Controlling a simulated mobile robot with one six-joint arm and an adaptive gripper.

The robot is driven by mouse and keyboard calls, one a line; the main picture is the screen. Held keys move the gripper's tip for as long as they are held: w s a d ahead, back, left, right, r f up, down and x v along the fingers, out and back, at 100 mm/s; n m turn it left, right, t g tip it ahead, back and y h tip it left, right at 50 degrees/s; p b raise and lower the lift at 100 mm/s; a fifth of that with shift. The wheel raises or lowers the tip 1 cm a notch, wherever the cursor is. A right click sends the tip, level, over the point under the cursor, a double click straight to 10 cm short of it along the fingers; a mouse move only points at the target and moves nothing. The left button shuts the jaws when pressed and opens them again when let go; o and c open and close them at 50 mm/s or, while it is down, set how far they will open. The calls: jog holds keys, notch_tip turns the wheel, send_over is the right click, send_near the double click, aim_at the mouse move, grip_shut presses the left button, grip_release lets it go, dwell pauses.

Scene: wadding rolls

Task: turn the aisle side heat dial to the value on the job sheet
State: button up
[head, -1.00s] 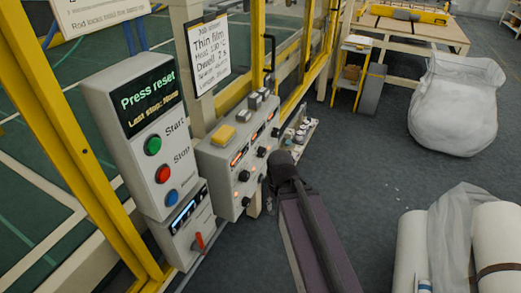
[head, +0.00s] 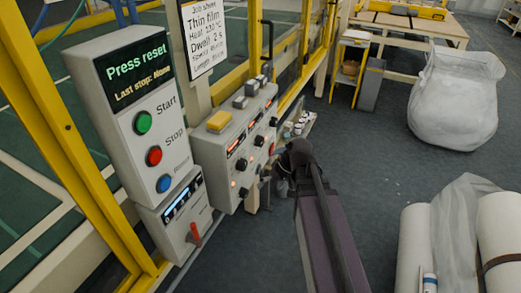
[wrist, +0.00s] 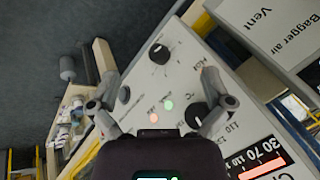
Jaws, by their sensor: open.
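The grey control box (head: 222,170) carries several black dials and lit displays. In the wrist view one black dial (wrist: 160,53) lies between my fingertips, with no visible contact. A second black dial (wrist: 194,116), beside a heat scale (wrist: 262,160), is close to the right finger, which partly covers it. I cannot tell which is the aisle side heat dial. My gripper (wrist: 156,62) is open and empty, facing the panel; in the head view it (head: 291,160) is at the box's right end. The job sheet (head: 204,38) reads "Thin film", a Heat line with blurred digits, and Dwell 2 s.
A taller panel (head: 125,105) with green, red and blue buttons stands left of the box. Yellow guard posts (head: 62,130) flank it. A white bag (head: 453,100) and wrapped rolls (head: 496,240) stand at right. Grey floor (head: 375,170) between is clear.

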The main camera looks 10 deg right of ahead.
jog(key=w+d+f+n+t+y+b, duration=0.1)
jog(key=w+d+f+t+y+b, duration=0.1)
jog(key=w+y+b, duration=0.3)
jog(key=n+t+y+b, duration=0.1)
jog(key=t+y+b, duration=0.3)
jog(key=t+b, duration=0.35)
send_near(263, 141)
jog(key=v, duration=0.3)
jog(key=shift+d+b, duration=0.25)
jog(key=shift+b, duration=0.2)
jog(key=shift+a, duration=0.15)
jog(key=shift+x, duration=6.8)
jog(key=shift+s, duration=0.1)
jog(key=shift+c, duration=0.2)
jog(key=shift+a, duration=0.1)
jog(key=c, duration=1.1)
